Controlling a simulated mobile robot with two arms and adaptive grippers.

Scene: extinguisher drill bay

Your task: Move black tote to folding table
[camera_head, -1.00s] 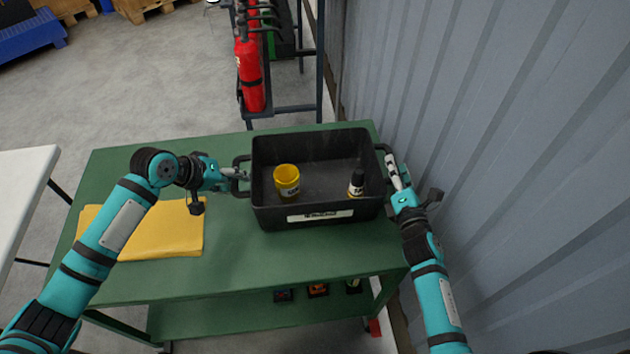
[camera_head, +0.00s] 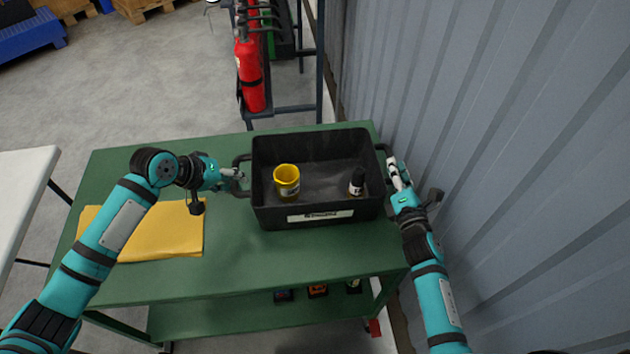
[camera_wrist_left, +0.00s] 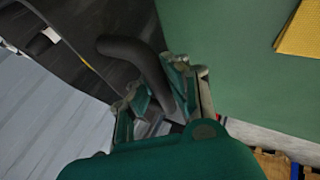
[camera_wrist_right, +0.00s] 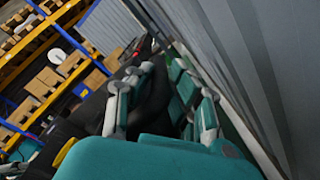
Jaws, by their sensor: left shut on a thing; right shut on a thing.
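The black tote (camera_head: 320,218) is on the green workbench (camera_head: 240,270), upright, with a yellow container (camera_head: 287,180) and a small dark bottle with a white label (camera_head: 356,183) inside. My left gripper (camera_head: 236,178) is shut on the tote's left handle; that handle (camera_wrist_left: 140,55) also shows between the fingers in the left wrist view. My right gripper (camera_head: 393,166) is shut on the tote's right handle, and the right wrist view shows the dark handle (camera_wrist_right: 155,100) between its fingers. A white table top (camera_head: 22,190), likely the folding table, shows partly at the left edge.
A yellow folded cloth (camera_head: 165,232) lies on the bench left of the tote. A grey corrugated wall (camera_head: 480,120) stands close to my right arm. A rack with red extinguishers (camera_head: 250,75) is behind the bench. Small items sit on the lower shelf.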

